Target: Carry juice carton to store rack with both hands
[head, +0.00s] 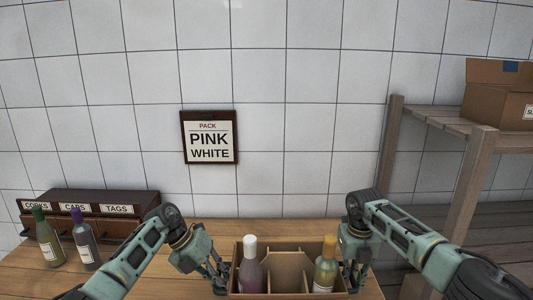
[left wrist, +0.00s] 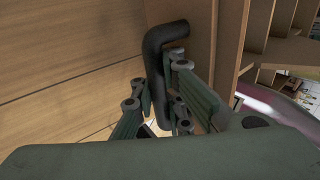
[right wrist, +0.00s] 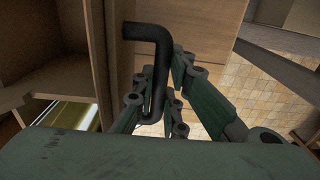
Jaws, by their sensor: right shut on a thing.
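The juice carton, an open divided wooden-brown box (head: 290,256), stands on the table in front of me. It holds a white-capped pink-purple bottle (head: 250,266) at left and a yellow-green bottle (head: 325,266) at right. My left gripper (head: 221,280) is at its left end, with fingers on either side of a black handle (left wrist: 155,75); whether they press on it is unclear. My right gripper (head: 352,278) is shut on the black handle (right wrist: 155,65) at the right end. The wooden store rack (head: 470,165) stands at the right.
A cardboard box (head: 497,97) sits on the rack's upper shelf. A "PACK PINK WHITE" sign (head: 209,137) hangs on the wall.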

